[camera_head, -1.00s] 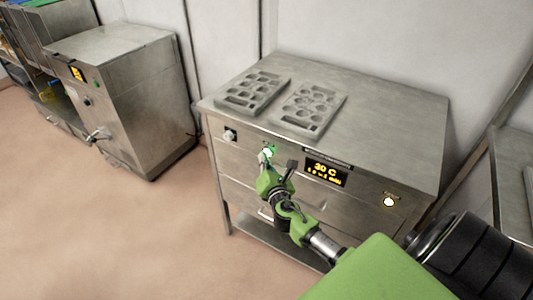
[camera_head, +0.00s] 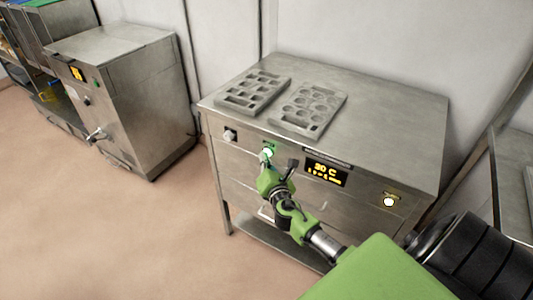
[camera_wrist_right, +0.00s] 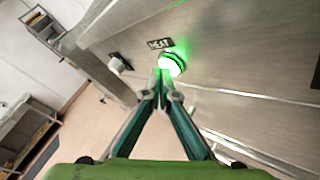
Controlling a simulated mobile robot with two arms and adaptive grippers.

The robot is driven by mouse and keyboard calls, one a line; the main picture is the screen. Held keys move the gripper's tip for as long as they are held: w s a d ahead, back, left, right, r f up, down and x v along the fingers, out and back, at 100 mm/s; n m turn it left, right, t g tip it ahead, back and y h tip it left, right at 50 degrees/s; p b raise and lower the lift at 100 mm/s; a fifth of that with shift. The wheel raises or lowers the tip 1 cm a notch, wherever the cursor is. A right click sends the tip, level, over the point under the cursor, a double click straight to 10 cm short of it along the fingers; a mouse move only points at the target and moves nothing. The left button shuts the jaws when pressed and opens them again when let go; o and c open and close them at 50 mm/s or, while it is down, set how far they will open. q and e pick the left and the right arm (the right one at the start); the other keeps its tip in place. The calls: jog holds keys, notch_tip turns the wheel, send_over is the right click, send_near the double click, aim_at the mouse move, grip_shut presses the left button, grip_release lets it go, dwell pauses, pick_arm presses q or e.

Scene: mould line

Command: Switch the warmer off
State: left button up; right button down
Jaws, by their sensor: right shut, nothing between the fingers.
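The warmer (camera_head: 385,100) is a steel cabinet with a flat top and a control panel on its front. Its round HEAT button glows green (camera_head: 268,151); it also shows in the right wrist view (camera_wrist_right: 171,65). The display (camera_head: 326,172) is lit and reads what looks like 30 C. My right gripper (camera_head: 266,161) is at the panel, with its fingers shut and empty. In the right wrist view its fingertips (camera_wrist_right: 162,75) are right at the button's lower left edge; I cannot tell whether they touch it. My left gripper is not in view.
A grey knob (camera_head: 230,135) sits left of the button and a lit white button (camera_head: 389,201) sits at the panel's right. Two mould trays (camera_head: 253,92) (camera_head: 308,109) lie on top. Another steel machine (camera_head: 125,95) stands at the left, with open floor (camera_head: 120,235) in front.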

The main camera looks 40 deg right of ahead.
jog(key=shift+w+d, duration=0.1)
jog(key=shift+d, duration=0.1)
dwell(0.3)
jog(key=shift+a+r, duration=0.1)
jog(key=shift+a, duration=0.25)
jog(key=shift+s+a, duration=0.1)
jog(key=shift+s, duration=0.1)
jog(key=a, duration=0.1)
jog(key=s+a, duration=0.1)
jog(key=a, duration=0.1)
jog(key=s+a, duration=0.1)
jog(key=a, duration=0.1)
jog(key=shift+s+a, duration=0.1)
jog(key=shift+a, duration=0.15)
dwell(0.4)
